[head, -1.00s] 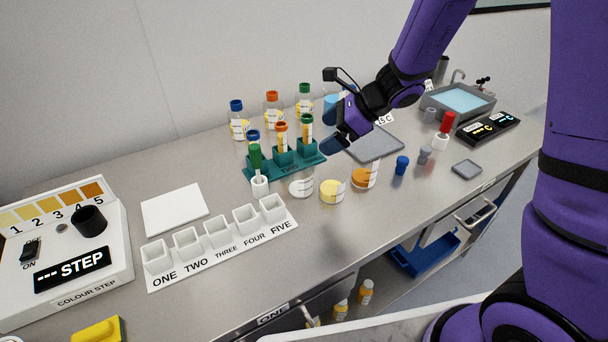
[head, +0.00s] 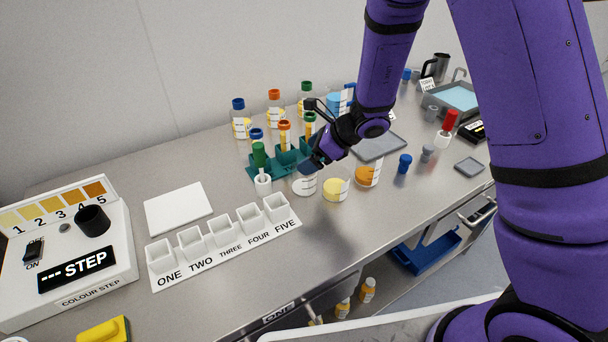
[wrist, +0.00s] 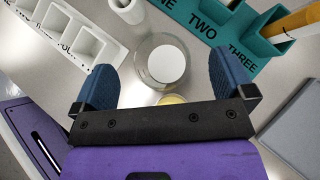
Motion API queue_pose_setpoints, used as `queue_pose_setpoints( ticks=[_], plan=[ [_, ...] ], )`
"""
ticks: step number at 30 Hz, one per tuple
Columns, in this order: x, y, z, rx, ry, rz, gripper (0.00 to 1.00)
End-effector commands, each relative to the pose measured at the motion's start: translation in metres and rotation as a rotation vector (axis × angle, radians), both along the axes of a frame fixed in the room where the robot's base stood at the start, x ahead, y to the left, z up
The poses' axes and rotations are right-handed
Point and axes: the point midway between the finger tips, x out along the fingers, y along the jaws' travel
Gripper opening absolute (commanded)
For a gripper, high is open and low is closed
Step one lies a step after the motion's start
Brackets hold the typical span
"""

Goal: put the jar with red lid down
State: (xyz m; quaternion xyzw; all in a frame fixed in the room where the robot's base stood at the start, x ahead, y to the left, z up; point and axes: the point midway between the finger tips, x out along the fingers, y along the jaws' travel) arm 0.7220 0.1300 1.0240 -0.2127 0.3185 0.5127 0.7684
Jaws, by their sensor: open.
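A clear bottle with an orange-red lid (head: 274,108) stands upright at the back of the bench, between a blue-lidded and a green-lidded bottle. My gripper (head: 309,172) is open and empty, well in front of that bottle. In the wrist view my gripper's blue fingers (wrist: 160,85) are spread to either side of a clear round beaker with white contents (wrist: 165,60). I cannot tell how far above it they are. The red-lidded bottle does not show in the wrist view.
A teal rack (head: 265,171) with tubes stands close behind my gripper. Yellow (head: 335,189) and orange (head: 368,175) beakers are just to the right. A white five-slot holder (head: 225,241) lies in front. Bare bench lies right of the holder.

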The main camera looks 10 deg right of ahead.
Motion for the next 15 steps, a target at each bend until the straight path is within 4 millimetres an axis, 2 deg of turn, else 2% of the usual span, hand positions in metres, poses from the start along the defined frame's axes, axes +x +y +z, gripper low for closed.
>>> queue_pose_setpoints(
  ticks=[6, 15],
  plan=[
    [0.005, 0.016, -0.019, 0.000, 0.001, 0.002, 1.00],
    [0.006, 0.019, -0.022, 0.001, 0.000, 0.001, 1.00]
  ],
)
